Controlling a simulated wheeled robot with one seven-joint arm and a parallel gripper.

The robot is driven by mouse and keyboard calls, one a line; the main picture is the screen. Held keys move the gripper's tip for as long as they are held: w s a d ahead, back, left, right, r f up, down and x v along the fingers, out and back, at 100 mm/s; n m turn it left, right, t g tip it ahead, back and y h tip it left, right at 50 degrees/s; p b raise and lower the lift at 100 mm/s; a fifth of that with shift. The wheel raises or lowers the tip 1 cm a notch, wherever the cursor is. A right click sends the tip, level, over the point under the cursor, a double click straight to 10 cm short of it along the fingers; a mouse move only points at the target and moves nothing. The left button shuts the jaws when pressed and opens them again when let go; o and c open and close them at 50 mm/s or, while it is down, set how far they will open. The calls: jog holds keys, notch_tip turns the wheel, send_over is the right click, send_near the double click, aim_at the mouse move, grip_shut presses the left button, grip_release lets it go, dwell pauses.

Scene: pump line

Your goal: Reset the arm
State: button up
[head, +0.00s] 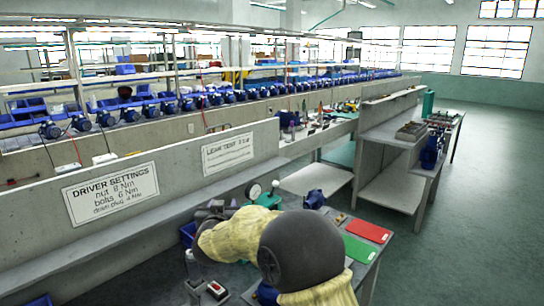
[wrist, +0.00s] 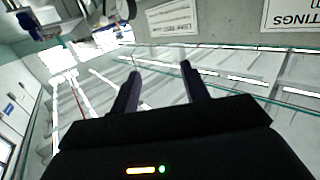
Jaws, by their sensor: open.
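My gripper (wrist: 160,68) shows in the wrist view with its two dark fingers spread apart and nothing between them. The wrist picture looks upside down, with the wall signs at its top. In the head view my arm, in a yellowish cover with a dark round joint, reaches over the near workbench (head: 352,277) at bottom centre. The arm hides part of the bench, and I cannot make out the fingertips clearly there.
A red mat (head: 368,231) and a green mat (head: 358,249) lie on the bench right of my arm. A pressure gauge (head: 253,190) and a blue pump part (head: 314,199) stand behind it. A concrete partition (head: 165,165) runs along the left. The right floor is clear.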

jog(key=s+d+f+n+g+y, duration=0.2)
jog(key=s+d+f+g, duration=0.3)
jog(key=d, duration=0.6)
jog(key=s+d+f+m+g+h, duration=0.1)
jog(key=s+d+f+g, duration=0.25)
jog(key=s+d, duration=0.45)
jog(key=s+d+f+m+g+h, duration=0.1)
jog(key=s+d+f+g, duration=0.3)
jog(key=s, duration=0.7)
jog(key=s+d+f+m+g+h, duration=0.15)
jog(key=s+d+f, duration=0.25)
jog(key=s+d, duration=0.45)
jog(key=w+a+p+v, duration=0.1)
jog(key=p+v, duration=1.2)
jog(key=v, duration=0.1)
jog(key=shift+w+n+y+p, duration=0.3)
jog(key=shift+w+n+y, duration=0.05)
jog(key=shift+w+n, duration=0.1)
jog(key=shift+c, duration=1.1)
